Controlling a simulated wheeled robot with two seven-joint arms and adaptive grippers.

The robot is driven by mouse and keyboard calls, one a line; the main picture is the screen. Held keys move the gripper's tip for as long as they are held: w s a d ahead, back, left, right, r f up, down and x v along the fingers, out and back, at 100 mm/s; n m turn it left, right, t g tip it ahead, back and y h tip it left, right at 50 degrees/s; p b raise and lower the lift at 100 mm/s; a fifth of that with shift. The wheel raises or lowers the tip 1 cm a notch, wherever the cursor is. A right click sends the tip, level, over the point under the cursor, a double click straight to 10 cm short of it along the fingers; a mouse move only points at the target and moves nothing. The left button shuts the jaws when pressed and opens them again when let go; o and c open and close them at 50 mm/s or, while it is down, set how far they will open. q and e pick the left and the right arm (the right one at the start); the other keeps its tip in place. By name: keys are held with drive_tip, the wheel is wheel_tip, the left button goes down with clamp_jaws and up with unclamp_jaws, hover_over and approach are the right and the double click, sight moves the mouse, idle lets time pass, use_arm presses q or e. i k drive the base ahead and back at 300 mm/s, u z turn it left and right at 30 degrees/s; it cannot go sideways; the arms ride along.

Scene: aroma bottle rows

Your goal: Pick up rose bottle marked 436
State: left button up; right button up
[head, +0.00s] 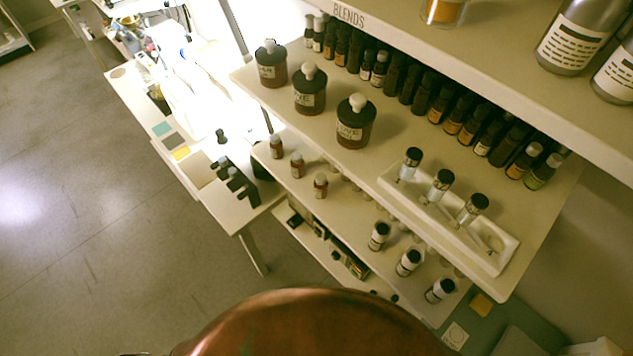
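No label reading rose or 436 is legible, so I cannot tell which bottle is the rose one. Three small reddish bottles with pale caps stand in a row on the middle shelf: a far one (276,147), a middle one (297,165) and a near one (320,186). Three dark-capped bottles with white labels, one of them the left bottle (379,237), stand further right on that level. Three clear vials with dark caps, including the middle vial (438,186), stand in a white tray (505,262) on the shelf above. Neither gripper is in view.
Three brown stoppered jars, one the near jar (355,122), stand on the upper shelf (300,125). A row of dark bottles (440,103) lines its back. A rounded copper-coloured surface (300,325) blocks the bottom centre. Open floor (80,230) lies left.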

sight(320, 185)
drive_tip(key=z, duration=3.5)
drive_tip(key=k, duration=2.7)
drive_tip(key=u, duration=1.7)
drive_tip(key=i, duration=1)
drive_tip(key=u, duration=0.05)
